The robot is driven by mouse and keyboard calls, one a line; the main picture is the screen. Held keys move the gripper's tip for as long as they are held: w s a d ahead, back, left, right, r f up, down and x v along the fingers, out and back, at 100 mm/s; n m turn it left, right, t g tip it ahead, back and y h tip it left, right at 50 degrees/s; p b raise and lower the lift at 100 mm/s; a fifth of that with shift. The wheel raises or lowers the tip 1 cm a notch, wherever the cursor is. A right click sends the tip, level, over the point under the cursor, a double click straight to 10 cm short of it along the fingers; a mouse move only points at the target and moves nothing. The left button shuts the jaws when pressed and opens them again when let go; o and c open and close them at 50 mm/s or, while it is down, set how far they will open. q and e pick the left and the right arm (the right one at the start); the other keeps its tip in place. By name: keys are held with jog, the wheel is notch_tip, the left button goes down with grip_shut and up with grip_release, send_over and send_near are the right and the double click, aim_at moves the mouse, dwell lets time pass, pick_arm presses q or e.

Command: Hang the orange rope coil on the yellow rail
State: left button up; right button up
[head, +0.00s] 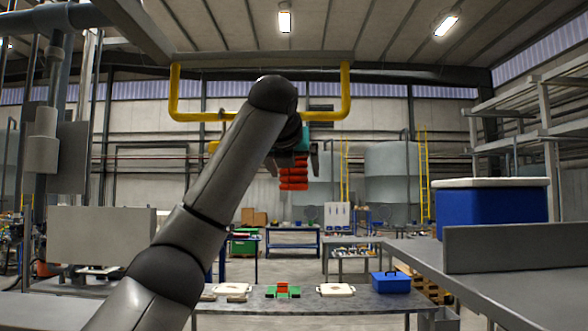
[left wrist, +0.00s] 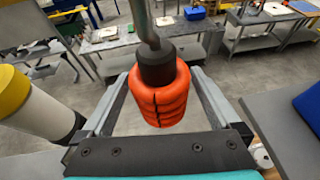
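The orange rope coil (head: 293,180) is up in the air between the fingers of my left gripper (head: 294,163). In the left wrist view the coil (left wrist: 170,102) sits at the fingertips, one finger along each side, with a black piece and a grey rod rising from its top. The fingers appear to touch its sides. The yellow rail (head: 325,116) is a U-shaped pipe hanging from overhead, higher in the head view than the coil. My left arm covers its middle. The depth between coil and rail is hard to tell. My right gripper is not in view.
A blue box with a white lid (head: 490,208) stands on a grey bench (head: 530,285) at the right. A lower table (head: 300,304) ahead carries white plates and a small blue box (head: 391,282). The air around the coil looks free.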

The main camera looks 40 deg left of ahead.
pick_arm(q)
jog(key=b+v, duration=0.5)
jog(key=v, duration=1)
jog(key=shift+s+r, duration=0.1)
jog(key=shift+d, duration=0.1)
